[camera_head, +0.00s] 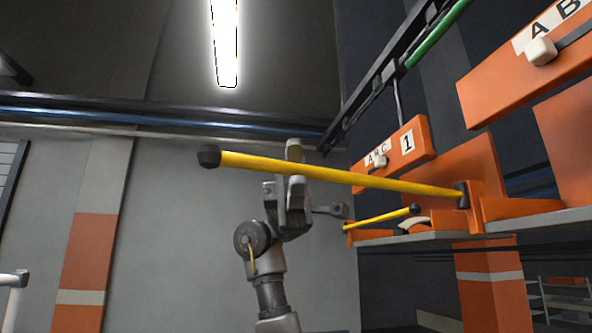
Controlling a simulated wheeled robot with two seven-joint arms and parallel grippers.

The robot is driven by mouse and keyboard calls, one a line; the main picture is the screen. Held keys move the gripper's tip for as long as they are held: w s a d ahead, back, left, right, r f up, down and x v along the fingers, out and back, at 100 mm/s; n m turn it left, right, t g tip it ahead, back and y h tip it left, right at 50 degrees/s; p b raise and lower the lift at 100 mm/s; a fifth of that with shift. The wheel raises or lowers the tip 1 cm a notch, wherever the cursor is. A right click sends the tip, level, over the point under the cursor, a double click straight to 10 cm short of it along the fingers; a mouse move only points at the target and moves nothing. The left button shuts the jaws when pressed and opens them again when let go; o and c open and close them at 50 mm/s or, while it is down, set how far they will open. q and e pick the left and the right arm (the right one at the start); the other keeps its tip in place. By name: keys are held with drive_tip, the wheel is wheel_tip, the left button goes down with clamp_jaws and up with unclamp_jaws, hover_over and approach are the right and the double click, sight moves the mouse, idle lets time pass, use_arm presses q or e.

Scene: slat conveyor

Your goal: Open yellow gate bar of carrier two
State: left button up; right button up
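A long yellow gate bar (370,180) with a black end knob (209,156) reaches left from a dark pivot on the near orange carrier (525,80). That carrier's sign shows "A B"; its number is out of frame. My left gripper (293,166) points up at the bar, left of its middle. One light fingertip shows above the bar and another finger below, overlapping its lower edge. The gap between the fingers is hidden, so I cannot tell if they grip it. My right gripper is not in view.
A farther carrier (418,140), marked "1", has a shorter yellow bar (380,218) with a dark knob, behind the long bar. An overhead rail (385,75) runs above the carriers. A grey wall stands at the left; the space before it is open.

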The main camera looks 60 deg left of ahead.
use_arm(q)
drive_tip(key=p+v, duration=0.4)
drive_tip(key=v, duration=0.7)
drive_tip(key=shift+d, duration=0.1)
idle(0.5)
